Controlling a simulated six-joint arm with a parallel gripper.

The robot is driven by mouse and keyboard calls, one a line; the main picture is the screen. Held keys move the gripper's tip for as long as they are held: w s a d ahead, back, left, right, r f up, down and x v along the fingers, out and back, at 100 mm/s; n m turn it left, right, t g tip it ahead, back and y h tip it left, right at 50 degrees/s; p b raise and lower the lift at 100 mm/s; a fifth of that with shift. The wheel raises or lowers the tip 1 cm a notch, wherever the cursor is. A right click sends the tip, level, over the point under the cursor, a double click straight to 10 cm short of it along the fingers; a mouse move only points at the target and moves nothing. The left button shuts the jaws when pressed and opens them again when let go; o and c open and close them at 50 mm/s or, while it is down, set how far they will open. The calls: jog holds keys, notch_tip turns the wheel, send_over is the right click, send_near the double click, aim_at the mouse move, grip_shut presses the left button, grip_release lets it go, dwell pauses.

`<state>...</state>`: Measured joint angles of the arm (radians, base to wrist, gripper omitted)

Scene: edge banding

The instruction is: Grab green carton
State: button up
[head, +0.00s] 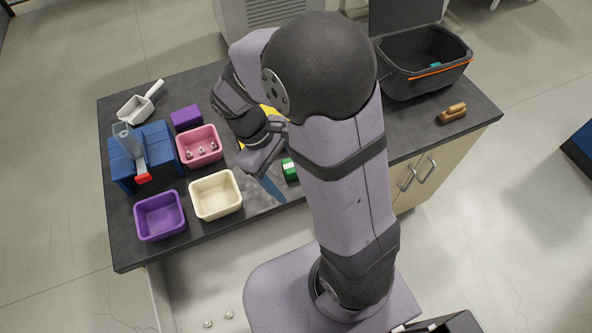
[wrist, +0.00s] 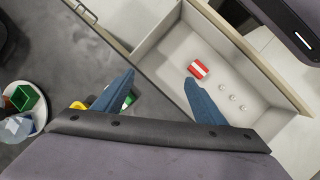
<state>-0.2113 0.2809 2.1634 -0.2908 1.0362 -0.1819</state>
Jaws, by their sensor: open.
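The green carton (head: 290,169), with a white band, sits on the dark countertop close to the front edge, partly hidden by my arm. In the wrist view a green and white piece, apparently the same carton (wrist: 130,100), shows beside the left finger and is partly hidden by it. My gripper (head: 272,189) is just left of the carton in the head view. In the wrist view my gripper (wrist: 160,78) has its blue fingers spread, with nothing held between them. I cannot tell whether a finger touches the carton.
An open drawer (wrist: 148,50) holds a red and white carton (wrist: 199,70) and several small white pieces. Left on the counter are a cream bin (head: 215,211), a pink bin (head: 184,153), a purple bin (head: 160,233) and a blue stand (head: 158,143). A dark tub (head: 405,82) stands right.

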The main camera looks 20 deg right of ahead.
jog(key=w+f+n+h+b, duration=0.3)
jog(key=w+f+n+h, duration=0.1)
jog(key=w+f+n, duration=0.15)
jog(key=n+t+h+b, duration=0.1)
jog(key=n+h+b, duration=0.2)
jog(key=n+h, duration=0.2)
send_near(291, 165)
jog(key=shift+s+a+f, duration=0.1)
jog(key=shift+s+a, duration=0.2)
jog(key=shift+s, duration=0.25)
jog(key=shift+w+a+f+t+h, duration=0.15)
jog(key=shift+w+a+t+h, duration=0.15)
jog(key=shift+t+h, duration=0.15)
jog(key=p+x, duration=0.2)
jog(key=x, duration=0.3)
jog(key=shift+s+d, duration=0.1)
jog(key=shift+d+f, duration=0.2)
jog(key=shift+d, duration=0.2)
jog(key=p+x, duration=0.2)
jog(key=x, duration=0.2)
jog(key=shift+d, duration=0.45)
jog(key=shift+d+f+p, duration=0.35)
jog(key=shift+d+f, duration=0.05)
jog(key=shift+d, duration=0.1)
jog(key=shift+c, duration=0.6)
